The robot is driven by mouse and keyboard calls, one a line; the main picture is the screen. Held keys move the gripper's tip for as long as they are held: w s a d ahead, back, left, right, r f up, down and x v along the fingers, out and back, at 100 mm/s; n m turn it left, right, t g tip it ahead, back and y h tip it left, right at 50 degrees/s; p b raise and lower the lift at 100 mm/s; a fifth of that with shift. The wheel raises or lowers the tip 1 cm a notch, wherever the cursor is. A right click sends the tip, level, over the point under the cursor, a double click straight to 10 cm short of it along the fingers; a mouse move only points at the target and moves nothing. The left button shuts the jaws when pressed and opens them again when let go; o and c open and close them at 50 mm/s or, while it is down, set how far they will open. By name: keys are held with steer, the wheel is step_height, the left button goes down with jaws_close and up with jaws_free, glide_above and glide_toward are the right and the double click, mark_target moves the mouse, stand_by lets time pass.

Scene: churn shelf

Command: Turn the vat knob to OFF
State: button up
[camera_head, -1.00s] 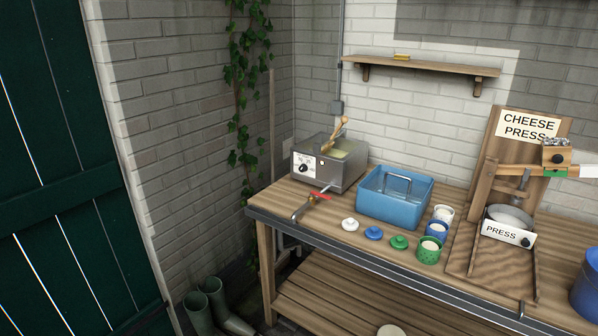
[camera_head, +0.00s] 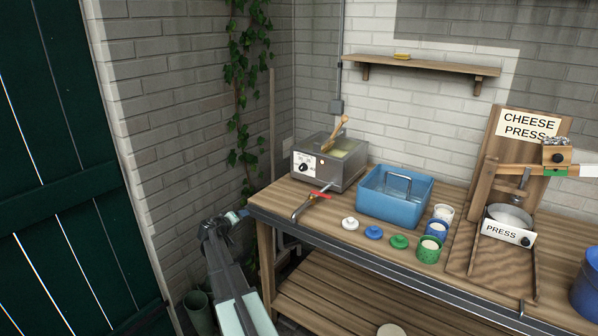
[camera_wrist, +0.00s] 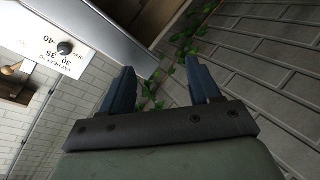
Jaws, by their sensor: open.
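The vat (camera_head: 330,162) is a steel box on the left end of the bench, with a wooden-handled tool leaning in it. Its black knob (camera_head: 303,168) sits on a white panel on the front. In the wrist view the knob (camera_wrist: 65,48) is at upper left, on a panel with numbers such as 30, 35 and 40 that appears turned over. The knob's exact setting is too small to tell. My gripper (camera_head: 238,215) is at the bench's front left corner, left of and below the knob. In the wrist view my gripper (camera_wrist: 162,85) has its two fingers apart with nothing between them.
A tap with a red handle (camera_head: 320,195) sticks out below the vat front. A blue tub (camera_head: 395,199), small lids and cups stand to the right. The cheese press (camera_head: 490,190) is further right. Ivy (camera_head: 245,85) climbs the wall behind. Boots (camera_head: 198,313) stand on the floor at left.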

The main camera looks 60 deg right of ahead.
mark_target(300, 168)
steer(key=shift+h, duration=0.8)
steer(key=d+r, duration=0.4)
steer(key=r, duration=0.1)
steer(key=d+r, duration=0.2)
steer(key=shift+w+d+r, duration=0.1)
steer(key=shift+d+r, duration=0.1)
steer(key=shift+r, duration=0.2)
steer(key=s+d+r+g+h, duration=0.1)
steer(key=s+d, duration=0.1)
steer(key=d, duration=0.1)
steer(key=s+d+r+m+g+h, duration=0.1)
steer(key=s+d, duration=0.1)
steer(key=d, duration=0.2)
steer(key=s+d+r+g+h, duration=0.1)
steer(key=s+d, duration=0.2)
steer(key=d, duration=0.1)
steer(key=shift+s+r+m, duration=0.1)
steer(key=shift+r+m, duration=0.15)
steer(key=shift+m, duration=0.05)
steer(key=shift+s+d, duration=0.1)
steer(key=shift+d, duration=0.1)
steer(key=d, duration=1.3)
steer(key=shift+d, duration=0.2)
steer(key=c, duration=1)
